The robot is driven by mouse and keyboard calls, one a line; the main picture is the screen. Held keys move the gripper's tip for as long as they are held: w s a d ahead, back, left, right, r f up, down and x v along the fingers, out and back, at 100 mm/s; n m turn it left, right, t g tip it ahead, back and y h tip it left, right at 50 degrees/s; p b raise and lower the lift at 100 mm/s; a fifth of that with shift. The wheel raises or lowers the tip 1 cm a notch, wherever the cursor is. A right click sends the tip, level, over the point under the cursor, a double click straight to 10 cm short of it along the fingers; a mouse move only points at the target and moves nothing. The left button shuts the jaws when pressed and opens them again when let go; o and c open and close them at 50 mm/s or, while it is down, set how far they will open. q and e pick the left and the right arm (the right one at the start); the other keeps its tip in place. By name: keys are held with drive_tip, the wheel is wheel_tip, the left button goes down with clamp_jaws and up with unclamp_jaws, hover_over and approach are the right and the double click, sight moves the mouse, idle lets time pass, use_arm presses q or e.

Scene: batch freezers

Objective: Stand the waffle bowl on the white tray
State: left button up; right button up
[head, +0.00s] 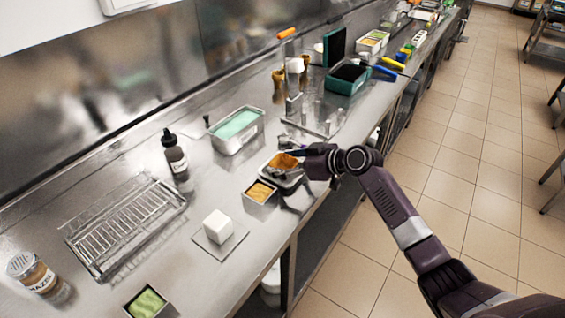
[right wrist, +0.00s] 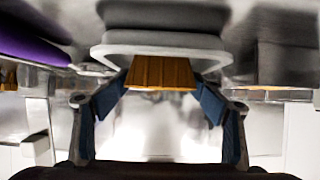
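The waffle bowl (head: 284,161) is orange-brown with a ribbed side. In the head view it shows at the white tray (head: 267,168), partly behind my right gripper (head: 291,166). In the right wrist view the bowl (right wrist: 160,72) sits between the two blue-padded fingertips of the right gripper (right wrist: 161,84), which meet its sides. The pale tray rim (right wrist: 160,51) shows just beyond the bowl. Whether the bowl's base touches the tray is hidden. My left gripper is in neither view.
A small tub of orange-tan contents (head: 260,192) stands close to the tray. A teal-filled pan (head: 237,129), a dark dropper bottle (head: 175,152), a wire rack (head: 126,226) and a white block (head: 217,222) stand farther left. The counter's front edge is close by on the right.

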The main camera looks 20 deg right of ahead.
drive_tip(key=shift+r, duration=0.1)
idle(0.3)
drive_tip(key=shift+r, duration=0.15)
drive_tip(key=shift+s+d, duration=0.15)
drive_tip(key=shift+s, duration=0.05)
drive_tip(key=b+v, duration=0.2)
drive_tip(key=v, duration=0.8)
drive_tip(key=shift+s+d+r, duration=0.1)
drive_tip(key=shift+s+d, duration=0.05)
drive_tip(key=shift+s+d+r, duration=0.2)
drive_tip(key=shift+s+r, duration=0.15)
drive_tip(key=shift+s, duration=0.05)
